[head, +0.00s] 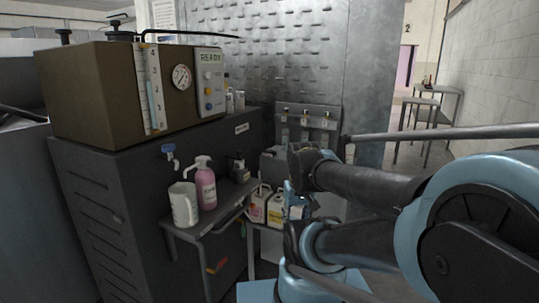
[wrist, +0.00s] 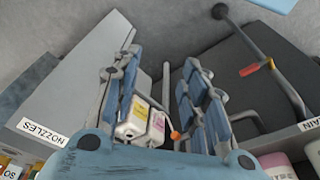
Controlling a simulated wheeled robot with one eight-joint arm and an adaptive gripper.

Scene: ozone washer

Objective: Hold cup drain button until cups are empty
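The brown washer unit (head: 100,95) sits on a dark cabinet at the left of the head view. Its control panel (head: 210,82) has a display reading READY and a column of small coloured buttons. The button labels are too small to read, so I cannot tell which is the cup drain button. I cannot pick out the cups for certain. In the wrist view my gripper (wrist: 160,62) has its two blue-grey fingers spread apart, with nothing held between them. It points towards the floor area by the cabinet, away from the panel.
A side shelf bears a white jug (head: 184,204) and a pink spray bottle (head: 206,187). Several jugs (head: 274,209) stand lower down, with two showing between the fingers in the wrist view (wrist: 140,122). A metal wall panel (head: 300,50) stands behind. A red-handled lever (wrist: 256,69) lies right.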

